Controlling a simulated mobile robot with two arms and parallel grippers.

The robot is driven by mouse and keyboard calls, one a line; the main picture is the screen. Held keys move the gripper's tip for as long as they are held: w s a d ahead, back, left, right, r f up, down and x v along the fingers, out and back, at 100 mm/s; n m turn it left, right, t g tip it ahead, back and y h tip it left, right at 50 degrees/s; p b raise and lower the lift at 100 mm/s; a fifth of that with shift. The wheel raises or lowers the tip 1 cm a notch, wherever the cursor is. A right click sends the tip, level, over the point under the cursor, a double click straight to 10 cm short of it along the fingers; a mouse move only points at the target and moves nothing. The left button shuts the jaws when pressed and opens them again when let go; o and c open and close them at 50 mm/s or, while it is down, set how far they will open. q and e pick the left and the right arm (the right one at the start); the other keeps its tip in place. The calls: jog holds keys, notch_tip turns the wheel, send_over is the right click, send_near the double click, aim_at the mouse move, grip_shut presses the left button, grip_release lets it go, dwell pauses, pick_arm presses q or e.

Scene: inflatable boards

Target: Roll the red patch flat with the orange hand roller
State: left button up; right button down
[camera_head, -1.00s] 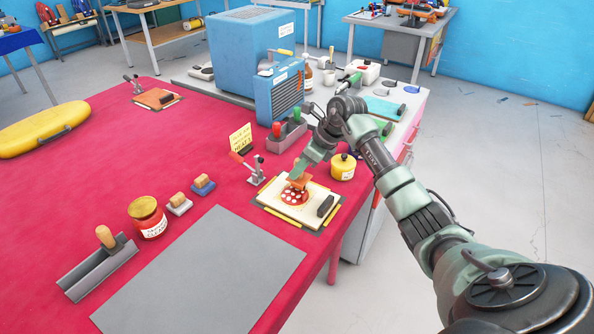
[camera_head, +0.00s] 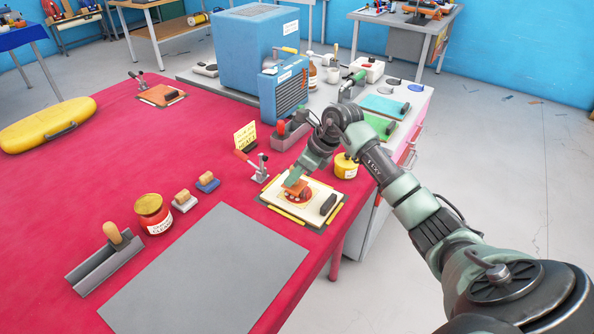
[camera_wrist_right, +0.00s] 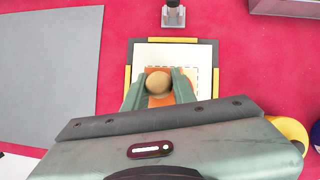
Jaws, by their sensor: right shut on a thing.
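The red patch (camera_head: 303,199) lies on a pale board (camera_head: 278,198) with yellow edge strips, near the right edge of the red table. My right gripper (camera_head: 297,181) is shut on the orange hand roller (camera_head: 291,187), low over the patch and covering much of it. I cannot tell whether the roller touches the patch. In the right wrist view, the two fingers flank the roller's round wooden knob (camera_wrist_right: 158,82), with orange showing beneath it. My left gripper is not in view.
A dark block (camera_head: 328,203) sits on the board's right side. A red-handled clamp (camera_head: 256,168) stands to its left, and a yellow pot (camera_head: 346,166) stands behind. A grey mat (camera_head: 205,268), a cement jar (camera_head: 153,213) and a wooden-handled spreader (camera_head: 105,262) lie to the front left.

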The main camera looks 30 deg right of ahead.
jog(key=shift+s+a, duration=0.2)
jog(key=shift+a, duration=0.25)
jog(key=shift+s+a, duration=0.2)
jog(key=shift+a, duration=0.25)
jog(key=shift+w+d+f, duration=0.15)
jog(key=shift+w+d, duration=0.1)
jog(key=shift+d, duration=0.4)
jog(key=shift+w+d, duration=0.15)
jog(key=shift+d, duration=0.15)
jog(key=shift+d+b, duration=0.1)
jog(key=shift+b, duration=0.25)
jog(key=shift+w+d+b, duration=0.4)
jog(key=shift+d, duration=0.5)
jog(key=shift+w+d+b, duration=0.35)
jog(key=shift+d, duration=0.5)
jog(key=shift+s+a+p, duration=0.2)
jog(key=shift+s+a, duration=0.05)
jog(key=shift+a, duration=0.4)
jog(key=shift+s+a+p, duration=0.2)
jog(key=shift+s+a, duration=0.1)
jog(key=shift+a, duration=0.35)
jog(key=shift+s+a+p, duration=0.2)
jog(key=shift+s+a, duration=0.05)
jog(key=shift+a, duration=0.5)
jog(key=shift+s+a, duration=0.35)
jog(key=shift+a, duration=0.4)
jog(key=shift+r, duration=0.2)
